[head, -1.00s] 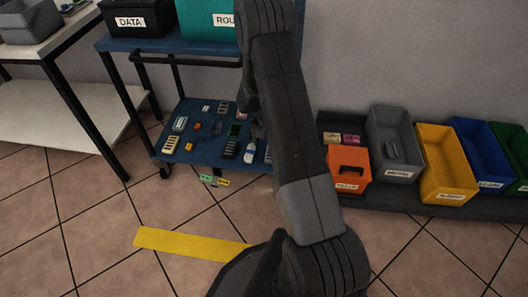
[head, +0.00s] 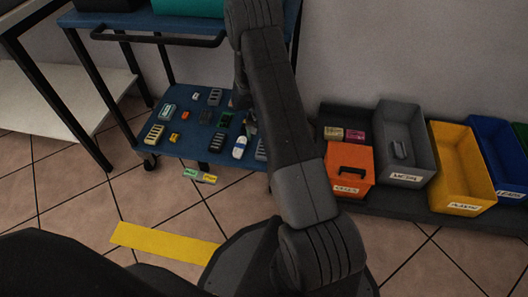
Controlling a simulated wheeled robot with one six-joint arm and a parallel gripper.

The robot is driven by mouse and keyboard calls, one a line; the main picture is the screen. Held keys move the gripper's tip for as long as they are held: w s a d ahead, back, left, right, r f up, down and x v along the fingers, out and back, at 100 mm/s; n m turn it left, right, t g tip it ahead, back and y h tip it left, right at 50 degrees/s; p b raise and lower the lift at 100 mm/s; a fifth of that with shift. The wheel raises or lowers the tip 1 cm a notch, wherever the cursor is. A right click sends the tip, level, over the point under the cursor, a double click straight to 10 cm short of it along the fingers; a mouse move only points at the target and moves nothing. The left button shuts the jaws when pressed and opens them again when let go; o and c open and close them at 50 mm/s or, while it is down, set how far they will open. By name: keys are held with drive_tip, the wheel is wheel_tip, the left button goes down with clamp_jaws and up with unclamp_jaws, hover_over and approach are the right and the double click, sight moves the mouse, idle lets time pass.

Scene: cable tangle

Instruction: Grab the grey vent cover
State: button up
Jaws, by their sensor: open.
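Several slotted covers lie on the blue lower shelf of a cart (head: 190,150). A grey slotted one (head: 215,96) lies near the back, a dark one (head: 212,144) near the front and a beige one (head: 154,134) at the left. Another greyish piece (head: 261,151) is partly behind my arm. I cannot tell for sure which is the grey vent cover. My gripper (head: 241,98) is at the far end of my arm, over the shelf's right part. My arm hides most of it. It is open, and I see nothing held.
Small coloured parts and a white-and-blue piece (head: 239,148) crowd the shelf. The cart's handle bar (head: 155,41) crosses above. Orange (head: 346,182), grey (head: 408,182), yellow (head: 455,195) and blue bins stand at the right. A yellow strip (head: 165,243) marks open floor.

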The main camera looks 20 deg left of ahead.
sight(261, 155)
wheel_tip(261, 155, down, 8)
drive_tip(key=b, duration=0.3)
drive_tip(key=shift+w+d+b, duration=0.1)
drive_tip(key=shift+b, duration=0.25)
drive_tip(key=shift+r, duration=0.1)
drive_tip(key=c, duration=1.1)
